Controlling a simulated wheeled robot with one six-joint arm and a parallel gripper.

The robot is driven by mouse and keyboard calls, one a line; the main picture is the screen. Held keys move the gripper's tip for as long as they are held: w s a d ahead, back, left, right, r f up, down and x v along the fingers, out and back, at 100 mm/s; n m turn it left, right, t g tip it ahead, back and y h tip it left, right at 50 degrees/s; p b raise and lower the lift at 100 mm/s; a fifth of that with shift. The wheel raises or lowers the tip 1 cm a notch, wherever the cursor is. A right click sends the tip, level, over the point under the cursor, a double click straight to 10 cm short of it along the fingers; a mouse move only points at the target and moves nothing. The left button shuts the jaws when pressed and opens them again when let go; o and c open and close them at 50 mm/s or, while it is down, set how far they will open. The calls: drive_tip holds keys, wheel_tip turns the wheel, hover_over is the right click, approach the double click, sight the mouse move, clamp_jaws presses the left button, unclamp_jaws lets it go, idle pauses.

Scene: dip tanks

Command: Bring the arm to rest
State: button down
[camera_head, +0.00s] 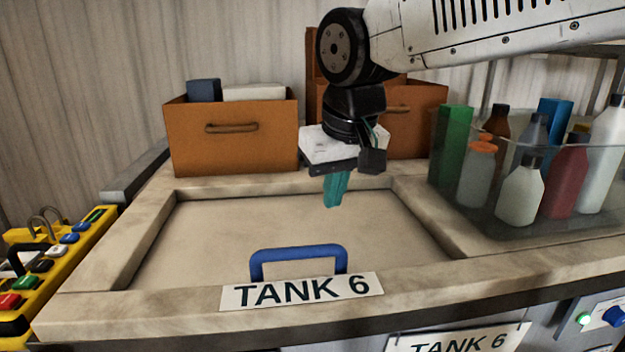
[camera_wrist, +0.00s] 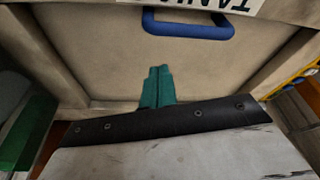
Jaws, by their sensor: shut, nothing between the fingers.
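My gripper (camera_head: 336,188) hangs below my black and white arm, above the back part of the tank lid. Its teal fingers are shut together with nothing between them. In the wrist view the fingers (camera_wrist: 158,86) also show closed, over the beige lid (camera_wrist: 110,50). The lid (camera_head: 230,225) lies in its frame at the tank labelled TANK 6. A blue handle (camera_head: 298,254) stands at the lid's front edge, apart from my gripper. It also shows in the wrist view (camera_wrist: 188,30).
Brown boxes stand behind the tank, one at the left (camera_head: 230,150) and one behind my gripper (camera_head: 415,125). A clear bin (camera_head: 480,205) with several bottles stands at the right. A yellow panel (camera_head: 60,265) with coloured buttons is at the left. A TANK 6 sign (camera_head: 302,291) lies in front.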

drive_tip(key=s+d+f+m, duration=0.1)
drive_tip(key=s+d+f, duration=0.2)
drive_tip(key=s+d, duration=0.3)
drive_tip(key=s+d+f+m+g, duration=0.1)
drive_tip(key=s+d+f+m, duration=0.1)
drive_tip(key=s+d, duration=0.4)
drive_tip(key=s+d+f+m+h, duration=0.1)
drive_tip(key=s+d+f, duration=0.3)
drive_tip(key=s+d, duration=0.2)
drive_tip(key=shift+s+d+f+g, duration=0.15)
drive_tip(key=shift+d+f+g, duration=0.25)
drive_tip(key=shift+d, duration=0.85)
